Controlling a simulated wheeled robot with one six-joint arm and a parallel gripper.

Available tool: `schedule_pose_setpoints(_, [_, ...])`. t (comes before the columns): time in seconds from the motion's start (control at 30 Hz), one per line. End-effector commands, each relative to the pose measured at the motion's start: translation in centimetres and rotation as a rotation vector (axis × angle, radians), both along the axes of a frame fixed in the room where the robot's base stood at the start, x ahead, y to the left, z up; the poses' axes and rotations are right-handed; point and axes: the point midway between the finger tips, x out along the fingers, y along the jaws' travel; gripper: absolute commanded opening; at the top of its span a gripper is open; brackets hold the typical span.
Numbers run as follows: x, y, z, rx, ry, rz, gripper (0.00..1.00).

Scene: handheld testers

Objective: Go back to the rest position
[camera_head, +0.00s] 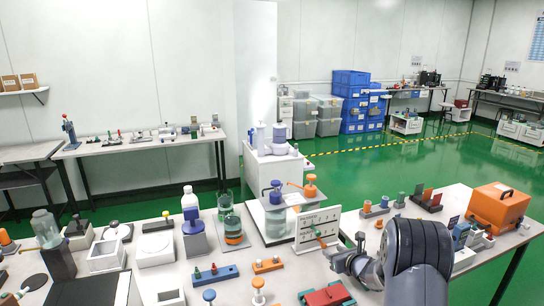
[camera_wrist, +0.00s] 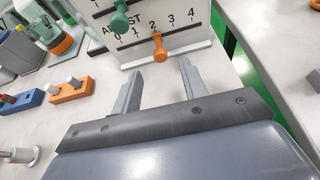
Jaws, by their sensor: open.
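My gripper (camera_wrist: 158,88) is open and empty in the wrist view, with its two grey fingers apart. It is close in front of a white panel (camera_wrist: 192,38) with a number scale. The panel carries a green knob (camera_wrist: 119,17) and an orange knob (camera_wrist: 159,47). The orange knob appears just beyond the gap between the fingers, and I see no contact. In the head view my arm (camera_head: 415,258) reaches in from the lower right, with the gripper (camera_head: 335,257) beside the panel (camera_head: 316,226).
Blue (camera_head: 215,275) and orange (camera_head: 267,265) peg blocks and a red block (camera_head: 327,296) lie nearby. An orange case (camera_head: 498,207) sits on the right table.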

Motion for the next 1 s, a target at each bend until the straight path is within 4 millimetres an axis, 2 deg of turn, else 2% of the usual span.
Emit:
schedule_pose_setpoints(0.2, [3.0, 1.1, -1.3, -0.001, 0.000, 0.001, 0.41])
schedule_pose_setpoints(0.4, [4.5, 1.5, -2.0, -0.001, 0.000, 0.001, 0.41])
schedule_pose_setpoints(1.0, [4.2, 2.5, -1.6, -0.010, -0.004, 0.011, 0.41])
